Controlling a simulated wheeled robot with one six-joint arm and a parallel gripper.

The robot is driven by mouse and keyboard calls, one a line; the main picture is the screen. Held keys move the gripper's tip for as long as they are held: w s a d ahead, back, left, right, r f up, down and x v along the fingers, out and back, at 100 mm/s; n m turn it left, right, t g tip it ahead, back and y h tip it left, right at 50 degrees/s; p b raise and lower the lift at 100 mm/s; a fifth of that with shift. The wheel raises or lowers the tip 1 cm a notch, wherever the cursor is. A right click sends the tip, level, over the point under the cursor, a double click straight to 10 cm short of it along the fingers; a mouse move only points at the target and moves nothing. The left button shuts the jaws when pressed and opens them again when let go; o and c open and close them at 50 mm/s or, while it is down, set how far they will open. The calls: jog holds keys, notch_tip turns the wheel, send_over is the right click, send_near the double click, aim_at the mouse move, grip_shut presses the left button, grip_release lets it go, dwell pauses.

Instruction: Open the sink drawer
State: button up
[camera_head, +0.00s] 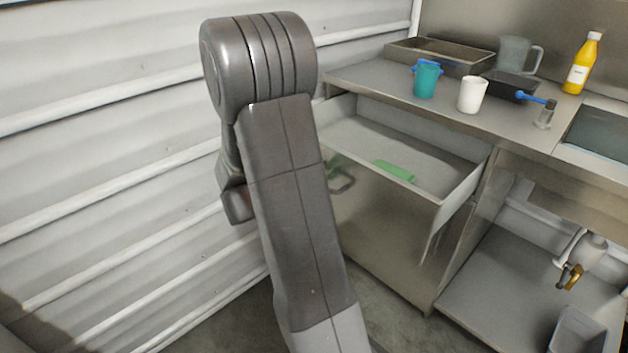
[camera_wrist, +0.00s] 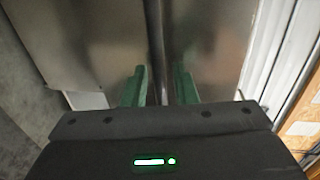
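The sink drawer (camera_head: 379,215) stands pulled out under the counter in the head view. Its inside shows, with a green object (camera_head: 395,171) lying on the drawer floor.
The counter (camera_head: 385,90) holds a teal cup (camera_head: 425,80), a white cup (camera_head: 472,94), a metal tray (camera_head: 440,56), a clear jug (camera_head: 515,55) and a yellow bottle (camera_head: 582,64). A ribbed white wall (camera_head: 110,150) stands at left. A grey bin (camera_head: 578,331) sits at lower right.

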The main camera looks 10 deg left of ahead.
jog(key=p+v, duration=0.1)
jog(key=v, duration=1.3)
jog(key=shift+p, duration=0.4)
jog(key=shift+w, duration=0.15)
jog(key=shift+b+x, duration=0.9)
jog(key=shift+x, duration=6)
